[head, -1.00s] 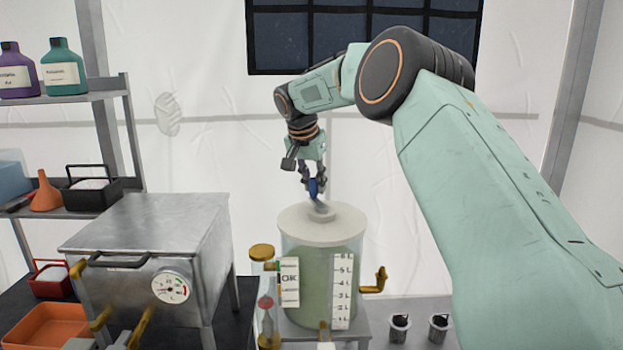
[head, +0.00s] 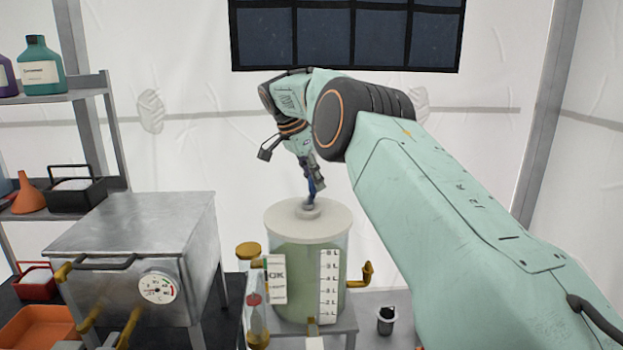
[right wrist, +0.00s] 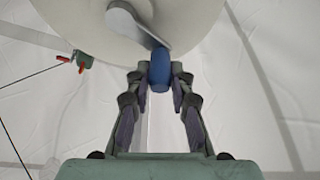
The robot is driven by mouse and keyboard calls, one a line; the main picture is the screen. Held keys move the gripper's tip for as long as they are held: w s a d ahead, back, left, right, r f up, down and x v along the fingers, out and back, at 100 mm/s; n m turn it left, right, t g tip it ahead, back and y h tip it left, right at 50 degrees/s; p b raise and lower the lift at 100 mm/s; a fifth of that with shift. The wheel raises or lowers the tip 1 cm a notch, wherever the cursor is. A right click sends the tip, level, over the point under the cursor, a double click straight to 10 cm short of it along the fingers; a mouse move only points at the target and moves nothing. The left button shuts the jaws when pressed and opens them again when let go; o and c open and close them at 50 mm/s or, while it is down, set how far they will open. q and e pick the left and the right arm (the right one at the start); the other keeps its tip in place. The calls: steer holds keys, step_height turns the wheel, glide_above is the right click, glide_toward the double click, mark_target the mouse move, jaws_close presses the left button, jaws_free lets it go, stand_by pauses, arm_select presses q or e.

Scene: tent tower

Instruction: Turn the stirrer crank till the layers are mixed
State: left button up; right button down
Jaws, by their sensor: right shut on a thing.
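The mixing tank (head: 305,265) is a clear cylinder with a pale lid (head: 335,215) and a level scale. Its contents look a fairly even murky green, with no clear layers. The stirrer crank has a grey arm on the lid and a blue handle (head: 312,188); in the right wrist view the blue handle (right wrist: 160,72) stands at the end of the grey crank arm (right wrist: 135,25). My right gripper (head: 314,180) is shut on the blue handle above the lid; its fingers flank the handle in the right wrist view (right wrist: 160,80). My left gripper is not in view.
A metal heater box (head: 140,245) with a dial stands left of the tank. A sight tube (head: 255,300) is beside the tank, and a brass tap (head: 362,272) juts from its right side. A small cup (head: 386,320) stands at right.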

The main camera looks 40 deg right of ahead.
steer(key=shift+r, duration=0.15)
stand_by(0.3)
steer(key=c, duration=1.6)
jaws_free()
steer(key=o, duration=0.4)
steer(key=shift+s+a, duration=0.15)
steer(key=shift+o, duration=0.2)
steer(key=shift+r, duration=0.1)
steer(key=w+a+r, duration=0.2)
steer(key=a, duration=0.4)
steer(key=w+a+r, duration=0.1)
steer(key=a+r, duration=0.1)
steer(key=a, duration=0.5)
steer(key=shift+w+r, duration=0.15)
steer(key=shift+w, duration=0.2)
steer(key=shift+a, duration=0.1)
